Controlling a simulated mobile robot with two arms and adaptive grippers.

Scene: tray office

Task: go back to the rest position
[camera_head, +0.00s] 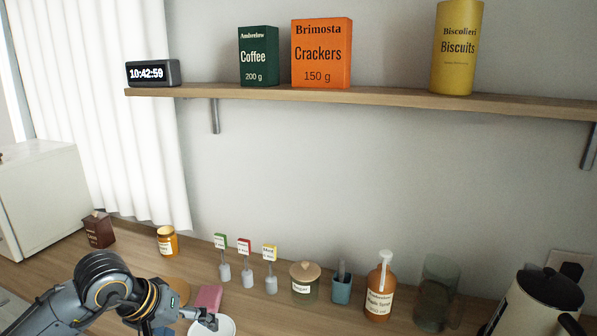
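My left arm comes in from the lower left over the wooden counter (130,247). My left gripper (188,321) is low in the picture, beside a white round dish (225,327), and the bottom edge cuts it off. I cannot tell whether its fingers are apart or closed, or whether they touch the dish. My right gripper is not in view.
Behind stand a honey-coloured jar (167,241), several label stands, a lidded jar (304,284), a pump bottle (379,290), a glass (437,293) and a kettle (535,305). A pink cloth-like item (208,297) lies near my gripper. A shelf (360,97) hangs above.

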